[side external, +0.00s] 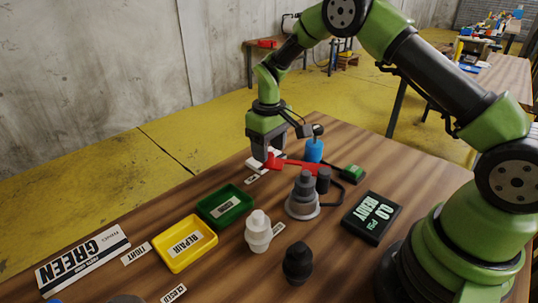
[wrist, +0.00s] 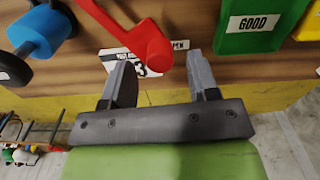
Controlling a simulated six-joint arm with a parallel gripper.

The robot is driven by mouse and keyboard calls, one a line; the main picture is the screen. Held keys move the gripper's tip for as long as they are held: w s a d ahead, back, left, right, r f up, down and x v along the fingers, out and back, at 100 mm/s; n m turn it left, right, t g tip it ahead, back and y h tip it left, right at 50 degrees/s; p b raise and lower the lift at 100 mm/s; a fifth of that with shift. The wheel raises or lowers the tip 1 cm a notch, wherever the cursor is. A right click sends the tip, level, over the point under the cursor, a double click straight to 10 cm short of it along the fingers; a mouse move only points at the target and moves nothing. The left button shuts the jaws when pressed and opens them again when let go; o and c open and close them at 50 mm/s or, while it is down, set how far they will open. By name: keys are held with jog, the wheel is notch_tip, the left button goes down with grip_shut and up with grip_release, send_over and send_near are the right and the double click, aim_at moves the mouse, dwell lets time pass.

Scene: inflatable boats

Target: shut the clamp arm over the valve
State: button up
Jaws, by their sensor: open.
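The red clamp arm (side external: 298,164) runs from beside a dark post (side external: 323,181) out to a thick red end under my gripper (side external: 267,157). The grey valve (side external: 303,190) stands upright on a round pale base, in front of the red arm in the side view. In the wrist view the red arm's rounded end (wrist: 152,48) lies between the open fingers of my gripper (wrist: 160,68), with gaps seen on both sides. Whether the fingers reach down around it is hard to tell. A white card (wrist: 122,58) lies beneath, partly hidden.
A blue cylinder (side external: 314,151) stands behind the red arm. A green tray (side external: 224,206), a yellow tray (side external: 185,243), a white valve (side external: 258,231) and a black valve (side external: 298,263) stand nearer. A black pressure display (side external: 371,217) lies right of the grey valve.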

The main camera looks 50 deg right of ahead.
jog(key=shift+f, duration=1.2)
grip_shut()
jog(key=shift+a, duration=0.1)
